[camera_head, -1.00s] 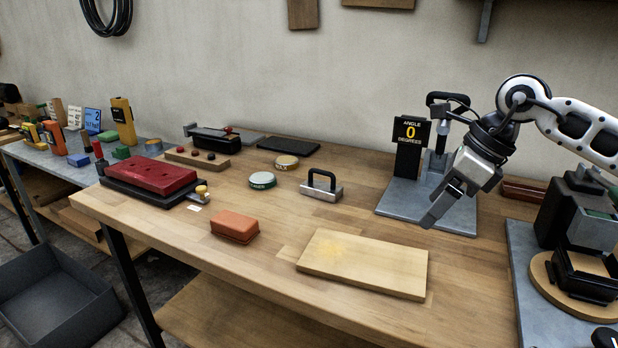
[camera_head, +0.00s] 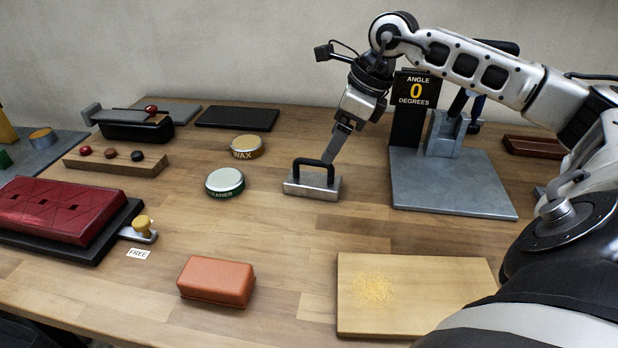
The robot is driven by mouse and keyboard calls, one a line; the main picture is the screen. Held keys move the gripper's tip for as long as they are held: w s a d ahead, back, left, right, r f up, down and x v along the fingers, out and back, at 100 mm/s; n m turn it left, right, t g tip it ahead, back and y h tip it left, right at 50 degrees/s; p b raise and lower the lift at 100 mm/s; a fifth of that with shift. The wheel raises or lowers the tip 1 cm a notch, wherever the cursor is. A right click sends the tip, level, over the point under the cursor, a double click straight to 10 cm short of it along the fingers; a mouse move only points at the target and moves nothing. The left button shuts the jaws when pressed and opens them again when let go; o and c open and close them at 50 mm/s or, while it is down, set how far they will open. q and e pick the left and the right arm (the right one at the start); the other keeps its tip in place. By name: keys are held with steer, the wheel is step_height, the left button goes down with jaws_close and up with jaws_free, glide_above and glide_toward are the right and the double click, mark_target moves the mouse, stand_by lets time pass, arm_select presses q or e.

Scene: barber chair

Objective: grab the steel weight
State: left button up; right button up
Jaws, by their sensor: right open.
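The steel weight (camera_head: 312,186) is a grey metal block with a black arched handle, sitting upright on the wooden bench near the middle of the view. My right gripper (camera_head: 335,158) points down just above and behind the right end of the handle. It is open, with its fingers seen nearly edge-on, so the gap between them is hard to make out. I cannot tell whether a finger touches the handle. My left gripper is not in view.
An orange block (camera_head: 216,281) and a wooden board (camera_head: 410,295) lie in front. Bench between is clear.

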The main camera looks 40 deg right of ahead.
mark_target(319, 166)
steer(key=x, duration=0.5)
steer(key=shift+p+x, duration=0.45)
steer(key=shift+x, duration=2.2)
steer(key=shift+s, duration=0.15)
jaws_close()
steer(key=shift+r, duration=0.15)
